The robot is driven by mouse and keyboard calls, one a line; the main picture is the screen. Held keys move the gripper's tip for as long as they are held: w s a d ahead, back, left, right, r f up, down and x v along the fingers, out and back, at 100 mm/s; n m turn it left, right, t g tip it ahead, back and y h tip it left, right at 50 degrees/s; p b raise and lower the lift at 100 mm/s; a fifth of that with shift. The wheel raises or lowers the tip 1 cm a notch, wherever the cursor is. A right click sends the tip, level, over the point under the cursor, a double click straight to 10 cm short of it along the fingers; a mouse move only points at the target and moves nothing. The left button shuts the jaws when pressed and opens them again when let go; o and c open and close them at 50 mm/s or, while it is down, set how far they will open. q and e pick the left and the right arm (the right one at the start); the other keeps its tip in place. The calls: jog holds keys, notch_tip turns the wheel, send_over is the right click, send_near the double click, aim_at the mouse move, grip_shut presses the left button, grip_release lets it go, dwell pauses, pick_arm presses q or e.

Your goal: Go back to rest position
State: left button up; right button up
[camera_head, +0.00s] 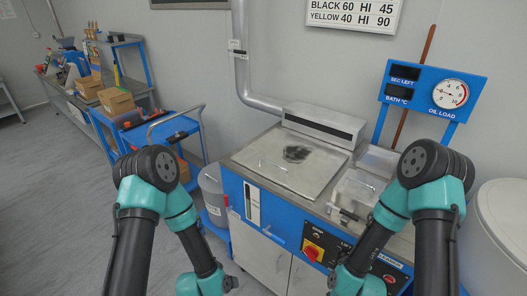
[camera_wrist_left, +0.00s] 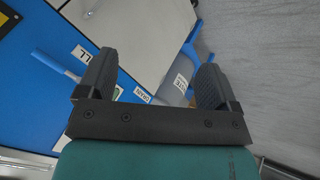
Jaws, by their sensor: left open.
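In the left wrist view my left gripper (camera_wrist_left: 157,70) has its two dark fingers wide apart with nothing between them. Behind the fingers lie a blue panel with labels, a pale flat surface and grey floor. In the head view both of my arms are bent, with their lower links running down to the bottom edge. Both grippers are outside the head view, and my right gripper shows in neither view.
A blue and steel machine (camera_head: 286,225) with a lidded top stands ahead. A gauge board (camera_head: 432,92) rises behind it. A blue trolley (camera_head: 160,130) stands at the left, and a white drum (camera_head: 500,235) at the right. Grey floor (camera_head: 50,200) is clear at the left.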

pick_arm(q)
jog(key=s+a+r+g, duration=0.2)
jog(key=s+a+g, duration=0.2)
jog(key=s+a, duration=0.4)
jog(key=shift+s+a, duration=0.15)
jog(key=shift+s, duration=0.3)
